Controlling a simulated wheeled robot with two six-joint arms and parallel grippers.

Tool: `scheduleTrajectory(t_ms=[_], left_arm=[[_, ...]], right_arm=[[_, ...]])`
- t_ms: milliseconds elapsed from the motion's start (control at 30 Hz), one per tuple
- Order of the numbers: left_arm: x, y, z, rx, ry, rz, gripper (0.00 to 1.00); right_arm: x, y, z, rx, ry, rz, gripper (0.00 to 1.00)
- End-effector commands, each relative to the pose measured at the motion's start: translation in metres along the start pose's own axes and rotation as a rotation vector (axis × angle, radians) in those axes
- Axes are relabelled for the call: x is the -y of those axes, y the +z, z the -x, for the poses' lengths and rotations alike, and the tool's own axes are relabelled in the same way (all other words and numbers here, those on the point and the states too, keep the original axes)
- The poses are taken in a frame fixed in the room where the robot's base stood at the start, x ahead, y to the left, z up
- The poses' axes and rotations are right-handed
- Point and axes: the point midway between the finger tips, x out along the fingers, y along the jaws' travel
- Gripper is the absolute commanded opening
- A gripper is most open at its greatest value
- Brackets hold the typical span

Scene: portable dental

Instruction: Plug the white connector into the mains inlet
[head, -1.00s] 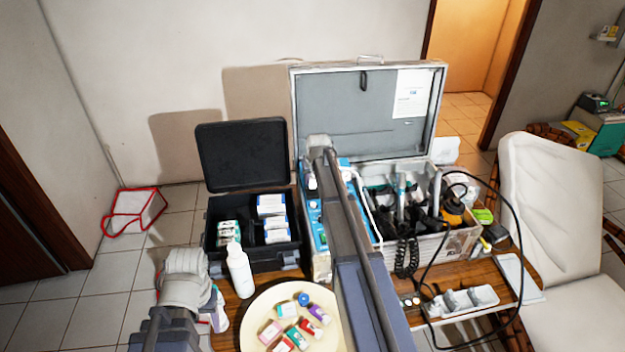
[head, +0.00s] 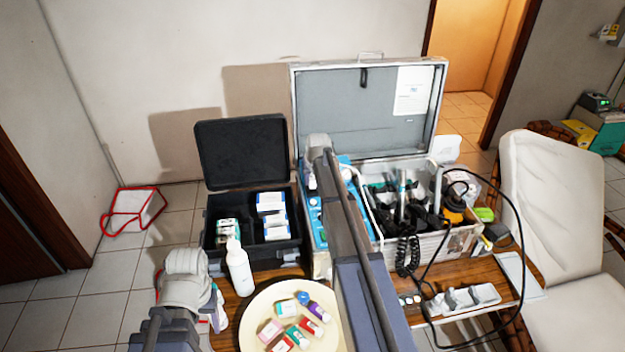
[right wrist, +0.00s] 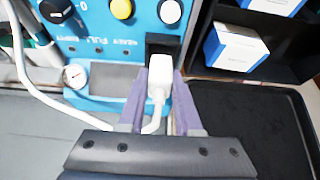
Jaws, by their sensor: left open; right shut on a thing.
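The white connector (right wrist: 158,84) is between the two purple fingers of my right gripper (right wrist: 160,82), which is shut on it. Its white cable runs down below the fingers. The black mains inlet (right wrist: 162,47) is on the blue panel (right wrist: 110,45). The connector's front end overlaps the inlet's lower part in the right wrist view; I cannot tell whether it is in the inlet. In the head view, my right arm hides the connector and inlet; the blue unit (head: 312,215) shows beside it. My left gripper (head: 217,318) is open at the lower left, partly hidden.
An open black case (head: 245,262) with small boxes stands left of the blue unit. A white bottle (head: 240,272) and a round plate (head: 258,312) with small boxes are in front. An open metal case (head: 440,245) with tools and cables is to the right, near a power strip (head: 465,299).

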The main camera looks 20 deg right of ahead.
Motion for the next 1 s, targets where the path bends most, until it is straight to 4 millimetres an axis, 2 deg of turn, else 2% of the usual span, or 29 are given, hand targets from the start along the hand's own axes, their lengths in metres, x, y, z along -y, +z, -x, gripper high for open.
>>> scheduleTrajectory(t_ms=[200,1000], left_arm=[[-0.001,-0.001,-0.012,0.000,0.000,0.000,0.59],[-0.002,-0.001,-0.018,0.000,0.000,0.000,0.59]], right_arm=[[0.000,0.005,-0.011,0.000,0.000,0.000,0.00],[0.000,0.007,-0.016,0.000,0.000,0.000,0.00]])
